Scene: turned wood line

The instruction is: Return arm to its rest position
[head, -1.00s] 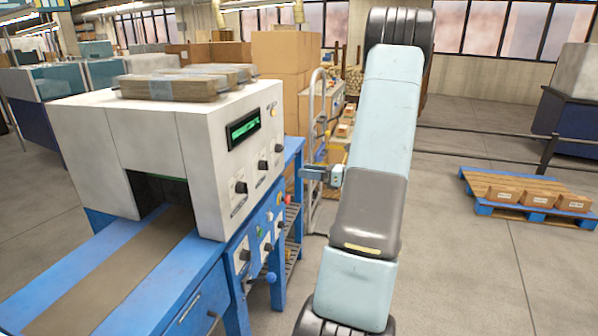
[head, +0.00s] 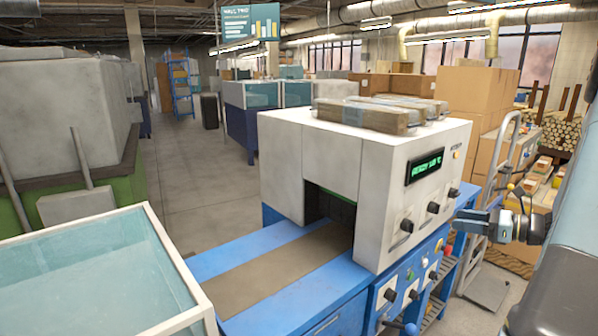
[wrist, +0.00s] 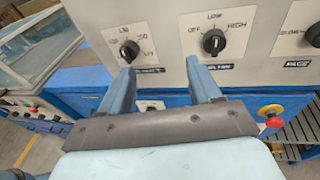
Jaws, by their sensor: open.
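My gripper (head: 466,222) is at the right of the head view, level, with its fingers toward the white machine (head: 325,165). In the wrist view my gripper (wrist: 160,72) is open, with nothing between its two blue fingers. Beyond the fingers is the machine's control face (wrist: 265,30). A black knob (wrist: 214,42) marked OFF, LOW and HIGH and another black knob (wrist: 129,50) are close to the fingertips. I cannot tell whether a finger touches the panel. The pale blue part of my arm fills the right edge of the head view.
A blue conveyor (head: 240,265) with a brown belt runs into the machine. Wrapped wood bundles (head: 375,112) lie on top of it. A glass-sided case (head: 95,275) stands at front left. Cardboard boxes (head: 475,95) and a hand truck (head: 500,165) stand behind. Open floor (head: 185,175) lies at left.

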